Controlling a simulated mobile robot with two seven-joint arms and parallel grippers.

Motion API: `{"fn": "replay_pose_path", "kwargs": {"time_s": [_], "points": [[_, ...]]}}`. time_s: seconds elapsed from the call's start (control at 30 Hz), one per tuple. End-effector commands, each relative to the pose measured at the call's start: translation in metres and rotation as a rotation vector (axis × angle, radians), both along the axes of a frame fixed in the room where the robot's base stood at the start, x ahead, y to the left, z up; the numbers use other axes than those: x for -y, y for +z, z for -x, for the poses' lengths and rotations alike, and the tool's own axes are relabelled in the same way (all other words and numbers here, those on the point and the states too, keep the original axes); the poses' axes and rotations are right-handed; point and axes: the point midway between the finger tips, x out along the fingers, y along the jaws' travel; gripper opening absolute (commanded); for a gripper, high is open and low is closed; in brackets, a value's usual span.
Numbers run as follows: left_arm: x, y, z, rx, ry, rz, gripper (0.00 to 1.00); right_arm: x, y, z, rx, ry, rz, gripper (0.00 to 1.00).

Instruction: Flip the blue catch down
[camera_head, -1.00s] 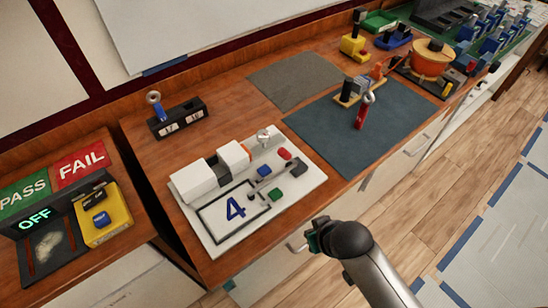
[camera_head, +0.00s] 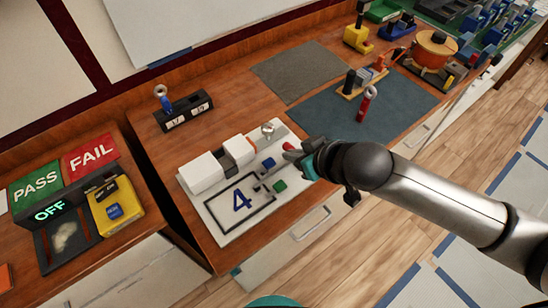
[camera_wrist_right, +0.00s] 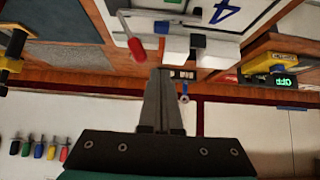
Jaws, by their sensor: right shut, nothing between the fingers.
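The white board (camera_head: 214,221) marked with a blue 4 carries a small blue piece (camera_head: 268,163), a red piece (camera_head: 288,146) and a green piece (camera_head: 279,186). The blue piece also shows in the right wrist view (camera_wrist_right: 162,27). A blue upright piece with a ring top (camera_head: 165,101) stands on a black labelled box behind the board. I cannot tell which blue piece is the catch. My right gripper (camera_head: 302,161) is shut and empty at the board's right edge, close to the red piece; contact is unclear. My left gripper is not in view.
A dark blue mat (camera_head: 330,123) with a red ring-topped tool (camera_head: 366,104) lies right of the board. An orange pot (camera_head: 432,50) and rows of blue breakers (camera_head: 490,42) stand farther back. PASS and FAIL blocks (camera_head: 90,157) and a yellow box (camera_head: 116,208) are at left.

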Motion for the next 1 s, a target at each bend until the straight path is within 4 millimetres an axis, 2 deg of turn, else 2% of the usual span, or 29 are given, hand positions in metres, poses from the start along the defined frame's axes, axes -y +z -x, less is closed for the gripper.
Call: {"fn": "replay_pose_path", "kwargs": {"time_s": [0.47,1.0], "points": [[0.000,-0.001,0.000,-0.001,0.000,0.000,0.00,-0.004,-0.005,-0.005,0.001,0.000,-0.002,0.00],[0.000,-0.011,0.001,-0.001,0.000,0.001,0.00,-0.035,-0.059,-0.048,0.001,0.000,-0.001,0.00]]}}
